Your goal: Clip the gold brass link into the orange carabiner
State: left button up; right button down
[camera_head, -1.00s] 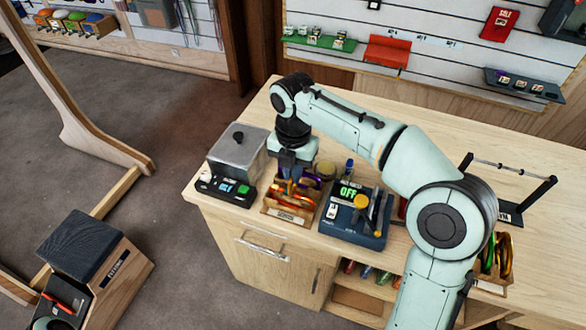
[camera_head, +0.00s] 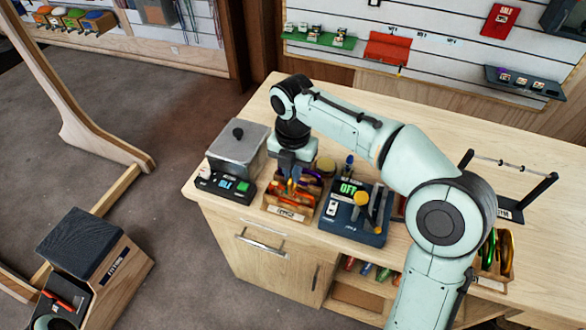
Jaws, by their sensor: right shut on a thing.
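My right gripper (camera_head: 291,181) points down over a small wooden rack (camera_head: 287,214) on the counter. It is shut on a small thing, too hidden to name. Orange and red gear (camera_head: 282,197) shows in the rack just below and around the fingertips. I cannot tell which piece is the orange carabiner. The gold brass link cannot be told apart at this size.
A grey lidded box (camera_head: 238,145) and a black device (camera_head: 222,186) stand left of the rack. A blue device (camera_head: 350,220) with a green display and a yellow knob stands right of it. The counter (camera_head: 540,270) is bare at the far right.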

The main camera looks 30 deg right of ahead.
pick_arm(q)
jog(key=shift+s+f, duration=0.1)
jog(key=shift+f, duration=0.1)
pick_arm(e)
jog(key=shift+f, duration=0.7)
pick_arm(q)
jog(key=shift+s+f+b, duration=0.4)
jog(key=shift+f+b, duration=0.3)
jog(key=shift+f, duration=0.05)
pick_arm(e)
jog(key=shift+s+d+f, duration=0.15)
jog(key=shift+s+d, duration=1.1)
jog(key=shift+s, duration=0.25)
dwell(1.3)
jog(key=c, duration=0.9)
grip_release()
pick_arm(q)
jog(key=shift+r, duration=0.1)
pick_arm(e)
jog(key=shift+r+p, duration=0.35)
jog(key=shift+p, duration=0.05)
pick_arm(q)
jog(key=shift+w+r, duration=0.25)
jog(key=shift+r, duration=0.1)
jog(key=shift+s+f+b, duration=0.4)
jog(key=shift+f+b, duration=0.2)
jog(key=shift+f, duration=0.05)
pick_arm(e)
jog(key=shift+s+d, duration=1.35)
jog(key=shift+s, duration=0.15)
